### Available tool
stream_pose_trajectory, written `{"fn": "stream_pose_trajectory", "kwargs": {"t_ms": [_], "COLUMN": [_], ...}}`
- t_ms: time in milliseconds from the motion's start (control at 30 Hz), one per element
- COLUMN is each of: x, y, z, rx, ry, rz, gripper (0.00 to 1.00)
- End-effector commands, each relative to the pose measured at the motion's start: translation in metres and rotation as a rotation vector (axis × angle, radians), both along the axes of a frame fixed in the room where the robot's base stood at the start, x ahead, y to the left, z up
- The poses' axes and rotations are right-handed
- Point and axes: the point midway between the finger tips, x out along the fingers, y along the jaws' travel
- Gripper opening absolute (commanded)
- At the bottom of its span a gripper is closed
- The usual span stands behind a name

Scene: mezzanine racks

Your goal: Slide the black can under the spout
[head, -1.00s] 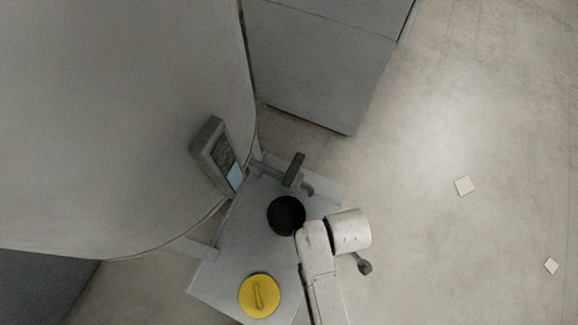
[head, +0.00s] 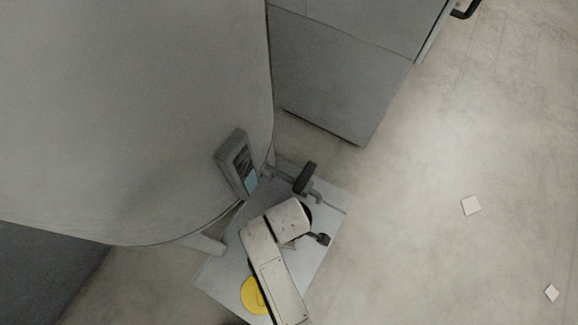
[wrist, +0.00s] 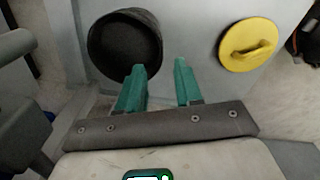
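The black can (wrist: 125,45) stands open-topped on the grey shelf (head: 225,265). In the head view my arm covers nearly all of it, leaving a dark sliver of rim. The spout (head: 317,196) juts from the tank below a dark tap handle (head: 306,178), close to the can's far side. My gripper (wrist: 160,66) has its two green fingers apart with nothing between them. In the wrist view the left fingertip overlaps the can's lower right edge; I cannot tell if they touch. In the head view my gripper (head: 319,239) is partly hidden by the wrist.
A yellow lid (wrist: 248,44) with a raised grip lies on the shelf; my arm partly covers it in the head view. A large grey tank (head: 130,110) with a display box (head: 237,163) stands at left. A grey cabinet (head: 335,75) stands behind. Open floor lies right.

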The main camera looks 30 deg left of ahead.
Motion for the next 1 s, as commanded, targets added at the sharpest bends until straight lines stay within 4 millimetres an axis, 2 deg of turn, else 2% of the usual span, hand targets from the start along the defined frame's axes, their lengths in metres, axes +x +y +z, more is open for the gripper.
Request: {"fn": "stream_pose_trajectory", "kwargs": {"t_ms": [300,500,700,1000], "x": [0.002,0.003,0.004,0.004], "y": [0.001,0.001,0.002,0.002], "z": [-0.058,-0.085,-0.097,-0.098], "rx": [-0.001,0.000,0.001,0.001], "ry": [0.000,0.000,0.000,0.000], "rz": [-0.001,-0.001,-0.002,-0.002], "gripper": [0.35,0.35,0.35,0.35]}}
